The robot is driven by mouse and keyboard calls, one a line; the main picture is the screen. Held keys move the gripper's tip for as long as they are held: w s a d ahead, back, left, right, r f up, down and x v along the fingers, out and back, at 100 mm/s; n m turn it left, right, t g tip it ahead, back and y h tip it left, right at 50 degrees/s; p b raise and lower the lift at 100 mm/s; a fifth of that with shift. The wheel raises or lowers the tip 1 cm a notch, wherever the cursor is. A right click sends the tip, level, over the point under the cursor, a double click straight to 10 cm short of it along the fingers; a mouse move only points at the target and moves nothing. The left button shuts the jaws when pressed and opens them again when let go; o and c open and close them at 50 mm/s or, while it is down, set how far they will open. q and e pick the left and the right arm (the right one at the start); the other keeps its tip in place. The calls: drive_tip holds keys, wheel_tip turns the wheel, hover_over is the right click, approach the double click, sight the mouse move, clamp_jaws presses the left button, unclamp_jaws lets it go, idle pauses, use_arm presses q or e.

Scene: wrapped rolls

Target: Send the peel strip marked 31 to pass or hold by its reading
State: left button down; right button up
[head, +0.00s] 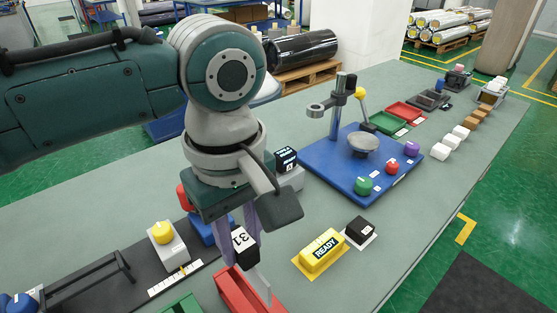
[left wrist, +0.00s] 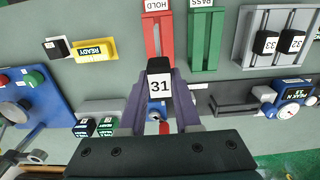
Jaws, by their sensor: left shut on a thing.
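My left gripper (head: 243,250) is shut on the black end block of peel strip 31 (left wrist: 160,86), its white label facing the wrist camera. A pale thin strip runs from the block over the red HOLD tray (left wrist: 151,14); I cannot tell whether it touches the tray. The red tray also shows in the head view (head: 232,293), just below the gripper. The green PASS tray (left wrist: 205,45) lies beside it. A peak meter (left wrist: 291,112) with a blue face stands at the right in the wrist view; its digits are too small to read surely. My right gripper is not in view.
A grey rack (left wrist: 246,54) holds blocks 33 (left wrist: 266,42) and 32 (left wrist: 292,41). A yellow READY block (head: 320,250) and a black block (head: 359,230) lie right of the gripper. A blue base with buttons (head: 318,158) stands farther back. The table's right front is clear.

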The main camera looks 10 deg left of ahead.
sight(247, 278)
use_arm(q)
drive_tip(key=shift+r+p, duration=0.2)
drive_tip(key=shift+p, duration=0.3)
drive_tip(key=shift+f+b, duration=1.55)
drive_tip(key=shift+f, duration=1.15)
drive_tip(key=shift+p, duration=0.7)
drive_tip(key=shift+f+b, duration=2.3)
drive_tip(key=shift+f, duration=1)
drive_tip(key=c, duration=0.5)
unclamp_jaws()
drive_tip(key=shift+c, duration=0.2)
